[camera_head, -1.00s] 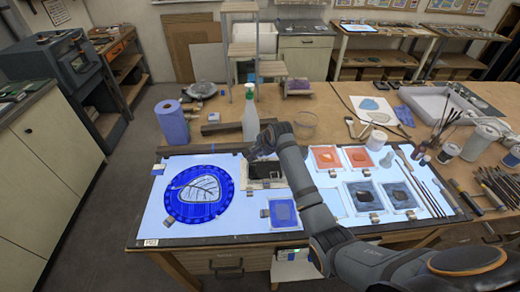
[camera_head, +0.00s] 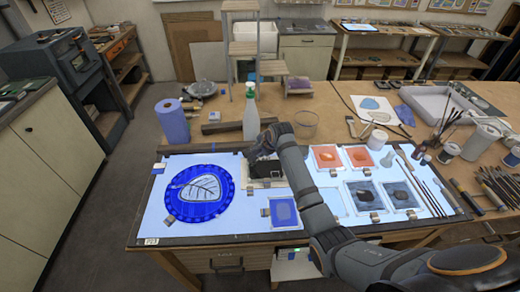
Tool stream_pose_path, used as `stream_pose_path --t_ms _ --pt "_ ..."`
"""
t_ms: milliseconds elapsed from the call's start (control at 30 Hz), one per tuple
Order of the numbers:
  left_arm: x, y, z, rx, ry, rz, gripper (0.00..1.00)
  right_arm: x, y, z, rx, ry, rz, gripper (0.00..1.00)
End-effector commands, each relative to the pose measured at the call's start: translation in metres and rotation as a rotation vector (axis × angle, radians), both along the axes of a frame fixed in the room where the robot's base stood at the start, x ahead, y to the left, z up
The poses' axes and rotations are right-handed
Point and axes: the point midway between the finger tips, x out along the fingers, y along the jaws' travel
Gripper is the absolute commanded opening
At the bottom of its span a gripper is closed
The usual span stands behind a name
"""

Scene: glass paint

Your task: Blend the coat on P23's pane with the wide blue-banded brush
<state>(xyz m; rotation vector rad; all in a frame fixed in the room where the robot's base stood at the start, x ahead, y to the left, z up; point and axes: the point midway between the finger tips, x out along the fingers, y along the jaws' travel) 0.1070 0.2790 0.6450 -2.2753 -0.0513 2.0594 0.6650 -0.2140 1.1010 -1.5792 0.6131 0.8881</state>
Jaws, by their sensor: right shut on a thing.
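A round blue pane (camera_head: 180,209) with a pale leaf shape lies on the left of the lit panel (camera_head: 160,225). A small tag (camera_head: 150,241) that seems to read P23 sits at the panel's lower left corner. My right gripper (camera_head: 262,172) is low over the middle of the panel, to the right of the round pane and apart from it. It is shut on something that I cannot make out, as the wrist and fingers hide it. I cannot pick out the wide blue-banded brush for sure. My left gripper is not in view.
Orange panes (camera_head: 326,157) and grey panes (camera_head: 363,196) lie on the panel's right, beyond my right forearm. A small blue pane (camera_head: 284,212) lies below the gripper. A spray bottle (camera_head: 250,115) and blue roll (camera_head: 172,121) stand behind. Brushes and jars crowd the right.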

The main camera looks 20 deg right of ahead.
Motion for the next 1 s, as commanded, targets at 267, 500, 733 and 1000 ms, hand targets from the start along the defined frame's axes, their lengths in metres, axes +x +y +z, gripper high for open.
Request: stream_pose_path --t_ms 267,500,733,1000 --pt "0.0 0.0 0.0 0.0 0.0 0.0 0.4 0.0 0.0 -0.002 0.0 -0.001 0.0 0.0" --pt "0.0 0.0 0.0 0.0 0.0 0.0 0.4 0.0 0.0 -0.005 0.0 -0.001 0.0 0.0" --pt "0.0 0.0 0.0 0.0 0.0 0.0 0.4 0.0 -0.002 -0.005 0.0 -0.001 0.0 0.0" --pt "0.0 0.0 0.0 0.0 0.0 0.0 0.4 -0.005 -0.02 -0.006 -0.002 0.0 -0.001 0.0"
